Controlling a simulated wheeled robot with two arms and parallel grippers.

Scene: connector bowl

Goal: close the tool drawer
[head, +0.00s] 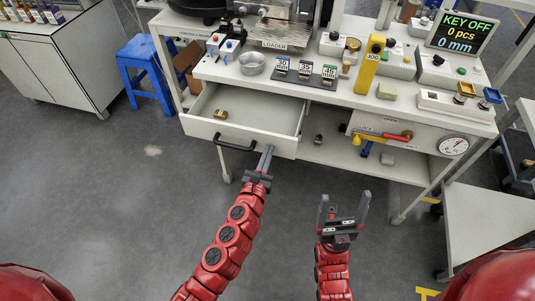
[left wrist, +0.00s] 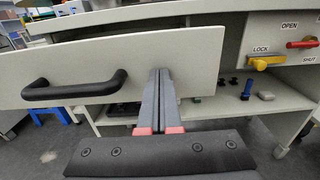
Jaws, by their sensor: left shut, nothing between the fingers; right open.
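The white tool drawer (head: 246,139) stands pulled out of the left part of the workbench in the head view. A small brass-coloured piece (head: 221,114) lies inside it. The drawer's black handle (head: 236,145) is on its front; the handle also shows in the left wrist view (left wrist: 75,92). My left gripper (head: 267,158) is shut and empty, with its fingertips at the right part of the drawer front, right of the handle. I cannot tell whether they touch it. My right gripper (head: 343,209) is open and empty, over the floor in front of the bench.
The bench top (head: 225,72) holds a metal bowl (head: 252,63), a yellow block (head: 369,65) and several devices. Right of the drawer are a yellow lock lever (head: 370,139), a red lever (head: 398,135) and a gauge (head: 453,145). A blue stool (head: 146,68) stands left.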

